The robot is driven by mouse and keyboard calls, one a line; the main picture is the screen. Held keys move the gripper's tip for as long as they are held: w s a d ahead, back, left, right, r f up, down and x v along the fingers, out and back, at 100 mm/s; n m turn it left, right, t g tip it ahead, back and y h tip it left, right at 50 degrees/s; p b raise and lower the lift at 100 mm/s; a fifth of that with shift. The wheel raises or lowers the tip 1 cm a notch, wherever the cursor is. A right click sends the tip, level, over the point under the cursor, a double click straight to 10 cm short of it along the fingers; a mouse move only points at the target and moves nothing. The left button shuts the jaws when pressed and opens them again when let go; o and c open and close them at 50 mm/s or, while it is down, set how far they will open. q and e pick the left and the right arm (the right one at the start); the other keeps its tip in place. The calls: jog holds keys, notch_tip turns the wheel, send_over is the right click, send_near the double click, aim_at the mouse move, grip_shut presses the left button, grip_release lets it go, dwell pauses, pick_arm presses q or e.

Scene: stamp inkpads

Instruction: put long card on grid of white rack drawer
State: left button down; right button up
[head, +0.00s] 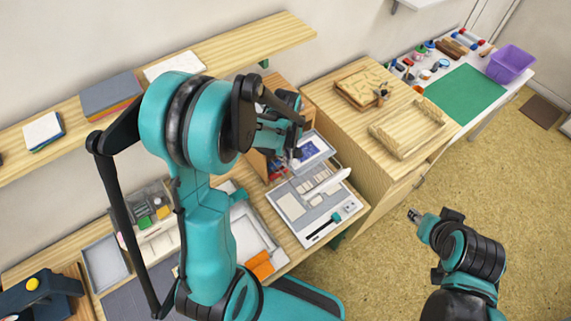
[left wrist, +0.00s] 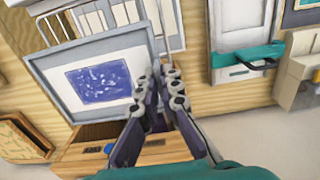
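My left gripper (head: 290,135) hangs over the bench, near a white-framed tray with a blue panel (head: 309,149). In the left wrist view the gripper's (left wrist: 164,72) fingertips converge with a narrow gap, just right of that tray (left wrist: 45,85). Pale strips show beyond the tips; I cannot tell whether one is a long card held between them. No long card can be picked out for certain, nor can I tell which tray is the white rack drawer. My right gripper (head: 414,215) is small, over the floor, away from the bench; its fingers are unclear.
A shelf (head: 220,55) runs along the wall.

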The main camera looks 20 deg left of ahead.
aim_at(285, 172)
pick_arm(q)
jog(key=shift+a+f, duration=0.2)
jog(key=shift+a, duration=0.05)
jog(key=shift+f, duration=2)
jog(key=shift+s+b, duration=0.1)
jog(key=shift+b, duration=0.2)
jog(key=shift+f, duration=0.1)
jog(key=c, duration=1.7)
grip_release()
